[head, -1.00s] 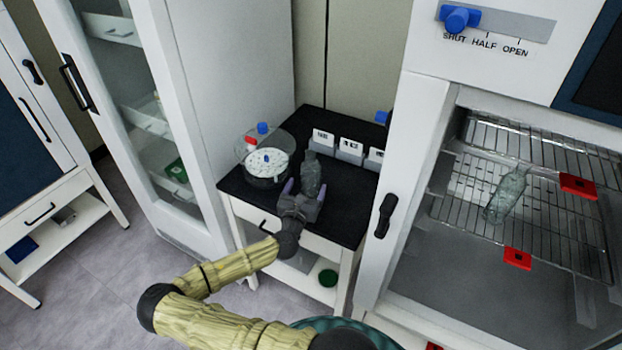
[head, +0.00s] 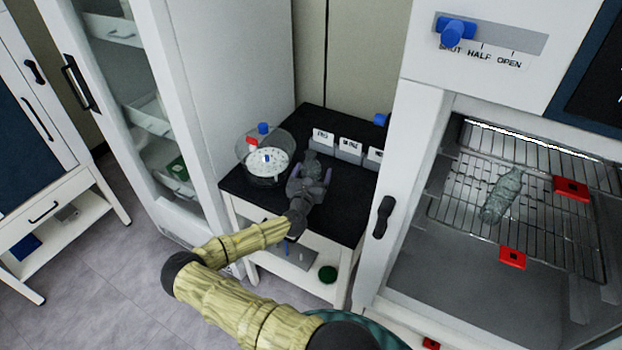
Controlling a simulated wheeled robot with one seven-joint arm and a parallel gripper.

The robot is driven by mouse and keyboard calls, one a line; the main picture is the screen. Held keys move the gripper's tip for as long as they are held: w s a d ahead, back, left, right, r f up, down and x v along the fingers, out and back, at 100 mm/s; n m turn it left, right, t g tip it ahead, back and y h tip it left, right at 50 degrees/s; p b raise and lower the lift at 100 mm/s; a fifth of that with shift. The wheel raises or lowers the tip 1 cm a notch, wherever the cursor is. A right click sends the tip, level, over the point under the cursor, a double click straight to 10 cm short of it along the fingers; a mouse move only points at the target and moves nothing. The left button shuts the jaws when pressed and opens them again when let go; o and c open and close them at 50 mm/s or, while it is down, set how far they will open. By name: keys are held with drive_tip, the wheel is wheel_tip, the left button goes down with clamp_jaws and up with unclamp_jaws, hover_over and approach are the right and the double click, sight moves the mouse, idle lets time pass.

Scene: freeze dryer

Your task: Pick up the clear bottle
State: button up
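A second clear bottle (head: 502,195) lies on the wire rack (head: 455,205) inside the open freeze dryer at the right.
A round clear container (head: 265,158) with red and blue caps stands left of the bottle. Several white labelled holders (head: 349,151) stand behind it to the right. The open dryer door (head: 405,190) stands right of the table. A tall glass-fronted cabinet (head: 190,130) is at the left.

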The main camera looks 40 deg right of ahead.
sight(312, 150)
drive_tip(key=shift+c, duration=0.2)
idle(0.3)
drive_tip(key=c, duration=1.1)
drive_tip(key=shift+c, duration=0.2)
wheel_tip(312, 150, up, 10)
drive_tip(key=shift+r+b, duration=0.1)
drive_tip(key=shift+b, duration=0.4)
